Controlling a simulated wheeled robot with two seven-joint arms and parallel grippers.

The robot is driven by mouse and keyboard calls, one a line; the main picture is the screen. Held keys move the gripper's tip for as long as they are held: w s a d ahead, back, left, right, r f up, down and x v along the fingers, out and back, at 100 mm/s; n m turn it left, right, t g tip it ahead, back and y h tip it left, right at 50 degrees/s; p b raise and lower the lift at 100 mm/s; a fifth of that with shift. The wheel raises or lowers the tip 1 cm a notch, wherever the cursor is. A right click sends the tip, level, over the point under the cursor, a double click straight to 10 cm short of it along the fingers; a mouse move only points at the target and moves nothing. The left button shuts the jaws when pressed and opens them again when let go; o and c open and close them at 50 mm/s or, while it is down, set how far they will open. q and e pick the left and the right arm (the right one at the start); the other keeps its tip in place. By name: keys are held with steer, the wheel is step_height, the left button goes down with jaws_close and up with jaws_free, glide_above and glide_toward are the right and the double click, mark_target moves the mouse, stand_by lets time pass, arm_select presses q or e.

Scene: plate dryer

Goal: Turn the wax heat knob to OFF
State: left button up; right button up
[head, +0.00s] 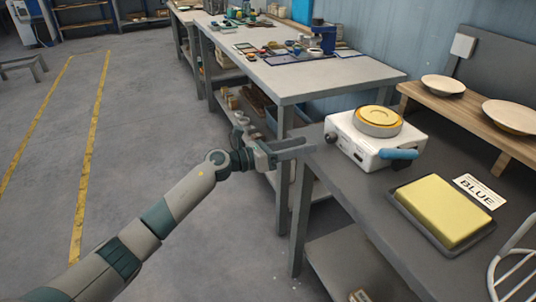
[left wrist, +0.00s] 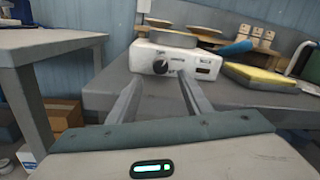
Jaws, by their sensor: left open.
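The wax heater is a white box (head: 350,143) on the dark grey bench, with a round pot of yellow wax (head: 378,117) on top. Its dark heat knob (head: 331,137) is on the front face. In the left wrist view the knob (left wrist: 161,66) shows as a black dial with a pale mark, but its labels are too small to read. My left gripper (head: 305,147) is open and empty, just in front of the knob and apart from it. In the left wrist view its two fingers (left wrist: 160,92) point toward the front face, below the knob. My right gripper is not in view.
A blue-handled tool (head: 398,154) lies by the heater's right side. A yellow sponge in a dark tray (head: 445,211), a BLUE card (head: 480,191) and a wire rack (head: 515,262) are to the right. Plates stand on a wooden shelf (head: 460,112).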

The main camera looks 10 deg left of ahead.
arm_select(q)
steer(key=b+v, duration=0.1)
steer(key=v, duration=0.9)
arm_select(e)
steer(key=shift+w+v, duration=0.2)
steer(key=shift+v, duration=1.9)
